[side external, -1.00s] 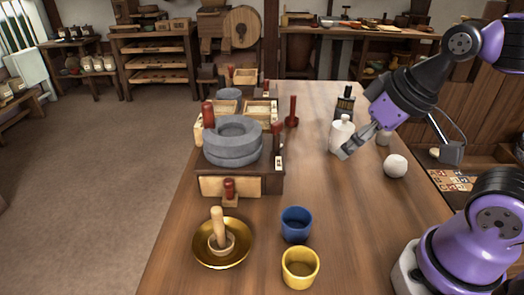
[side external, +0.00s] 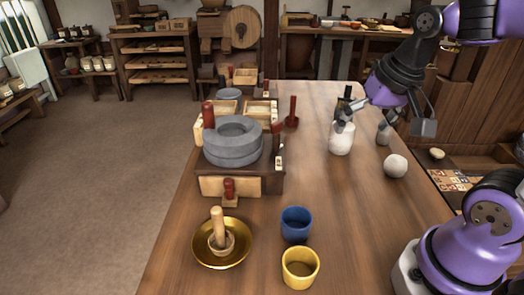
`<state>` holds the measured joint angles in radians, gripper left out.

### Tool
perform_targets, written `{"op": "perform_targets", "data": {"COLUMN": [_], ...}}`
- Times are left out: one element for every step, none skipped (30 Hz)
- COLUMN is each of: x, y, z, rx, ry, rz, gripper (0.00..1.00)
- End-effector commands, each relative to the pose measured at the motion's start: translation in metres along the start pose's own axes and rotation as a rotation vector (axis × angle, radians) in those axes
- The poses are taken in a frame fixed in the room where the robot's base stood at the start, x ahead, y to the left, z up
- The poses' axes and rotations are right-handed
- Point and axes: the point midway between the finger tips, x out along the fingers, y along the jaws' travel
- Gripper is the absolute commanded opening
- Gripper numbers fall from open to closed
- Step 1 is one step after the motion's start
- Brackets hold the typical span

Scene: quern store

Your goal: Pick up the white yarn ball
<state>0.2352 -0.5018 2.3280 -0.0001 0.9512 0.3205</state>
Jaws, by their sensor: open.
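The white yarn ball (side external: 395,166) is a round white thing resting on the right side of the wooden table, in front of a small grey bottle. My gripper (side external: 384,121) is open and empty, pointing down above and behind the ball. Its left finger overlaps the top of the white bottle in the picture; I cannot tell whether they touch. Its right finger hangs right of the small grey bottle. The ball is fully visible and appears clear of both fingers.
A white bottle (side external: 341,139) and a small grey bottle (side external: 384,134) stand close to the ball. A grey stone quern (side external: 233,152), a brass dish (side external: 243,255), a blue cup (side external: 296,224) and a yellow cup (side external: 300,268) stand further left. The table middle (side external: 345,205) is clear.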

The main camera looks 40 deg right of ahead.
Motion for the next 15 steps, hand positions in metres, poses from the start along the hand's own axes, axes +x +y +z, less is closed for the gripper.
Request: {"op": "perform_targets", "data": {"x": [0.008,0.013,0.018,0.023,0.028,0.034,0.038,0.042,0.046,0.049,0.052,0.054,0.057,0.058,0.062], "y": [0.021,0.034,0.052,0.066,0.08,0.099,0.112,0.125,0.14,0.15,0.159,0.168,0.173,0.177,0.181], "z": [-0.015,-0.023,-0.033,-0.038,-0.043,-0.048,-0.05,-0.051,-0.052,-0.052,-0.051,-0.051,-0.05,-0.049,-0.048], "rx": [0.211,0.343,0.516,0.642,0.765,0.919,1.025,1.124,1.24,1.314,1.38,1.449,1.489,1.52,1.547], "ry": [-0.041,-0.061,-0.084,-0.1,-0.114,-0.13,-0.141,-0.15,-0.159,-0.165,-0.17,-0.174,-0.178,-0.179,-0.182], "rz": [0.054,0.083,0.121,0.149,0.177,0.212,0.237,0.259,0.286,0.304,0.32,0.336,0.346,0.353,0.361], "gripper": [1.0,1.0,1.0,1.0,1.0,1.0,1.0,1.0,1.0,1.0,1.0,1.0,1.0,1.0,1.0]}}
